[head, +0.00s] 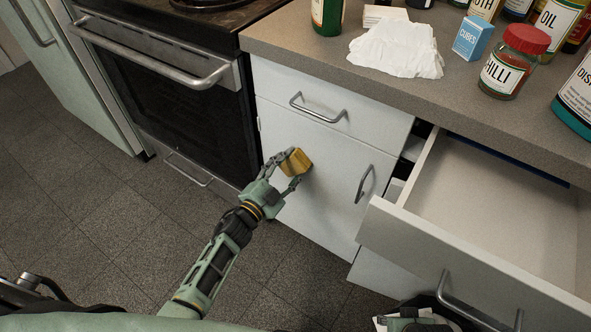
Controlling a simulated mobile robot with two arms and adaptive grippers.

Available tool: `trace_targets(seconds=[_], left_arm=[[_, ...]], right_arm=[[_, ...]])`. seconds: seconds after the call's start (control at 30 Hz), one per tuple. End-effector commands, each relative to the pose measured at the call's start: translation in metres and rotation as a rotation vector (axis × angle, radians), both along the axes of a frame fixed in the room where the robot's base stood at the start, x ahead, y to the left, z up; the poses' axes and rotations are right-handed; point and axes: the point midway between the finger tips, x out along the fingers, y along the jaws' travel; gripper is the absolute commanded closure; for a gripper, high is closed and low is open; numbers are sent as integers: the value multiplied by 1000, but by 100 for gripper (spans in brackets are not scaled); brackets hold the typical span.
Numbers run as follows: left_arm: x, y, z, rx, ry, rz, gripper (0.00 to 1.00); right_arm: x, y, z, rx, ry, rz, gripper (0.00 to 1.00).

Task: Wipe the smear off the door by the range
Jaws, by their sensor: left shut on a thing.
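My left gripper (289,171) is shut on a yellow sponge (298,162). It holds the sponge at the white cabinet door (325,198), on the upper left part near the range (170,95). The sponge appears to be against the door face, but I cannot tell how firmly it touches. The door looks closed, with a metal handle (364,184) on its right side. I see no smear on the bare part of the door; the patch behind the sponge and fingers is hidden. My right gripper does not show clearly.
An empty drawer (490,215) stands pulled out to the right of the door. A closed drawer (330,100) is above it. The counter holds a crumpled white cloth (397,48), a blue box (472,37), a chilli jar (508,62) and several bottles. The floor at left is clear.

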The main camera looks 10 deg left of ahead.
Motion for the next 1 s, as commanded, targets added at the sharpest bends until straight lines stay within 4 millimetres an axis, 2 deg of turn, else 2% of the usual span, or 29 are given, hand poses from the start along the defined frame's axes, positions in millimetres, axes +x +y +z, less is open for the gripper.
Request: trace_targets(seconds=[0.17,0.57,0.67,1.0], left_arm=[[6,13,1,0,-1,2,72],[2,15,2,-1,0,1,72],[-6,18,2,-1,1,1,72],[-31,27,0,-1,0,0,72]], right_arm=[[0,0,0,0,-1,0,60],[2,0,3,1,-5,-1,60],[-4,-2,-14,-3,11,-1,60],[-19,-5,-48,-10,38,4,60]])
